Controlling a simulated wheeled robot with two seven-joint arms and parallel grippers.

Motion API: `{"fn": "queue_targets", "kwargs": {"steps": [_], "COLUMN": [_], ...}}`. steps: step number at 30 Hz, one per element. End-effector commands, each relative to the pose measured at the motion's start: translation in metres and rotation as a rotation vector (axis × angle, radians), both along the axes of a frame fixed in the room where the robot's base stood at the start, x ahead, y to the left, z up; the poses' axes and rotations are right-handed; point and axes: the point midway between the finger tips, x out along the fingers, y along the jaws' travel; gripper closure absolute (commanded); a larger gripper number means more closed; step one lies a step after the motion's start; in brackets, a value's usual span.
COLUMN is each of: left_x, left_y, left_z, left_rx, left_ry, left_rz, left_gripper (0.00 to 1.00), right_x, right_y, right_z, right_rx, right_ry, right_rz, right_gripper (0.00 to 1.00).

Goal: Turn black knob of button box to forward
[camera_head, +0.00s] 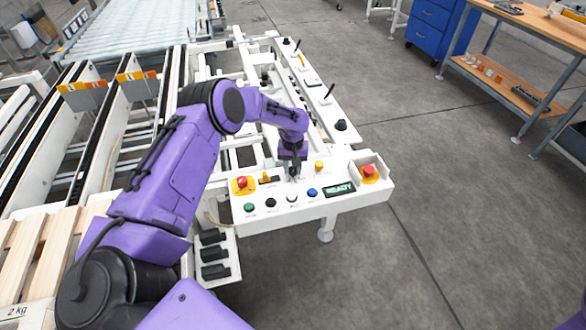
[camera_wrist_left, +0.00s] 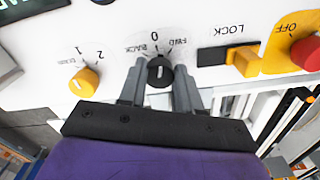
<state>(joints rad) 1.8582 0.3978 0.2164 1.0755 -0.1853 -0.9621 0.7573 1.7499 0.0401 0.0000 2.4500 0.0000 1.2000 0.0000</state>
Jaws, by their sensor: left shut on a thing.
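The white button box (camera_head: 335,203) stands at the near end of the white machine frame. Its black knob (camera_wrist_left: 160,71) has labels BACK, 0 and FWD around it in the left wrist view, which sees the panel upside down. A pale mark on the knob seems to point toward 0. My left gripper (camera_head: 293,176) reaches down onto the panel, and in the left wrist view its two grey fingers (camera_wrist_left: 160,84) are closed on either side of the knob. In the head view the gripper hides the knob. My right gripper is not in view.
A yellow knob (camera_wrist_left: 84,81) and a yellow LOCK switch (camera_wrist_left: 243,61) flank the black knob. Red emergency buttons (camera_head: 241,182) (camera_head: 368,171) sit at both ends of the panel. Green, black, white and blue buttons line its front. Open floor (camera_head: 450,220) lies to the right.

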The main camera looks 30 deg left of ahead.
Motion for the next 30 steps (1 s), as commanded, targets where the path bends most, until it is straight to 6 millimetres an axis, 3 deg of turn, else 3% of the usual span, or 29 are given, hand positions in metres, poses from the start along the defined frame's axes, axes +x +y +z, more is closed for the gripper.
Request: {"fn": "queue_targets", "kwargs": {"steps": [15, 30], "left_x": [0.000, 0.000], "left_y": [0.002, 0.002], "left_z": [-0.001, 0.001], "left_rx": [0.002, 0.002], "left_ry": [-0.001, -0.001], "left_rz": [-0.407, -0.562], "left_gripper": [0.97, 0.97], "right_x": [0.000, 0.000], "right_y": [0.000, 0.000], "right_z": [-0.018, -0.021], "right_rx": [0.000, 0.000], "right_ry": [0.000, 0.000], "right_rz": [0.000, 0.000], "right_gripper": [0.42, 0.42]}}
